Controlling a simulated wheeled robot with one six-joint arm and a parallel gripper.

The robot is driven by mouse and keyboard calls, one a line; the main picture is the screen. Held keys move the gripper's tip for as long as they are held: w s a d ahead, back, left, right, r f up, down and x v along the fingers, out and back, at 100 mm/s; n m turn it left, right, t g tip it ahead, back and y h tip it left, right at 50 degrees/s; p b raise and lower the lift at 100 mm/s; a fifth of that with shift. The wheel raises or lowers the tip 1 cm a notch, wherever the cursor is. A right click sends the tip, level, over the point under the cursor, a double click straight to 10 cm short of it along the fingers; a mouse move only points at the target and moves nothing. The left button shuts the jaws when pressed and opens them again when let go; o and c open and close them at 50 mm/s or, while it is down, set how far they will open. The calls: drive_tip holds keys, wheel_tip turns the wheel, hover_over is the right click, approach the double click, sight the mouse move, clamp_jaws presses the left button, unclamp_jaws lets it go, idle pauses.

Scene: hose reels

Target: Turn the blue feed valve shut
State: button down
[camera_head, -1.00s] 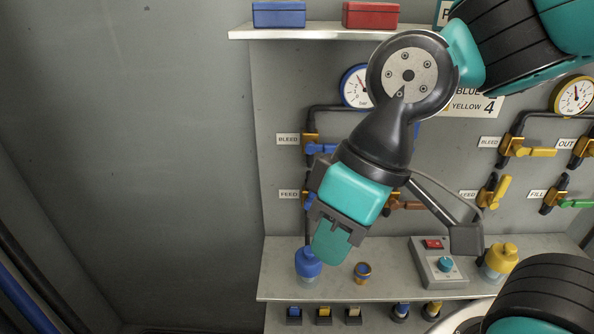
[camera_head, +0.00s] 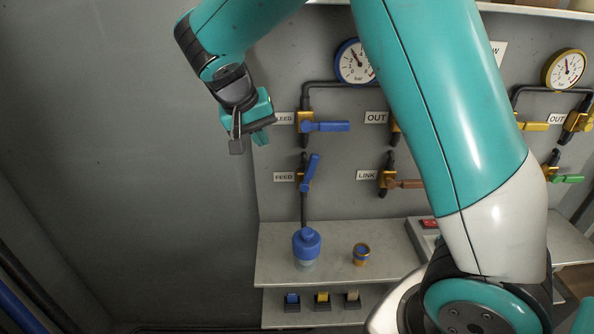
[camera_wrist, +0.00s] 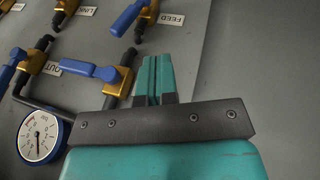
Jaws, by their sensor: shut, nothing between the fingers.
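The blue feed valve has a blue lever (camera_head: 311,172) on a brass body beside the FEED label (camera_head: 284,177). Its lever points up and slightly right, nearly along the vertical pipe. In the wrist view, where the panel looks upside down, the feed lever (camera_wrist: 127,18) is at the top edge, partly cut off. My gripper (camera_head: 262,138) is left of the panel's valves, above and left of the feed valve and apart from it. In the wrist view its teal fingers (camera_wrist: 155,78) are together, with nothing between them.
The blue bleed lever (camera_head: 330,126) lies level above the feed valve; it is close left of my fingers in the wrist view (camera_wrist: 85,69). A blue gauge (camera_head: 355,62) is above. A blue-capped bottle (camera_head: 306,243) stands on the shelf below. The wall at left is clear.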

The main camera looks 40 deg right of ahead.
sight(308, 166)
drive_tip(key=shift+w+d+f+m+g+h+p, duration=0.1)
drive_tip(key=shift+d+f+m+h+p, duration=0.25)
drive_tip(key=shift+d+f, duration=1.5)
drive_tip(key=shift+w+d+f+m+g+h+p, duration=0.1)
drive_tip(key=shift+d+f+m+h+p, duration=0.25)
drive_tip(key=shift+d+f, duration=1.45)
drive_tip(key=shift+w+d+f+m+g+h+p, duration=0.15)
drive_tip(key=shift+d+f+m+p, duration=0.35)
drive_tip(key=shift+d+f, duration=1.3)
drive_tip(key=shift+s+f, duration=0.1)
drive_tip(key=shift+s+d, duration=0.3)
drive_tip(key=shift+d, duration=0.1)
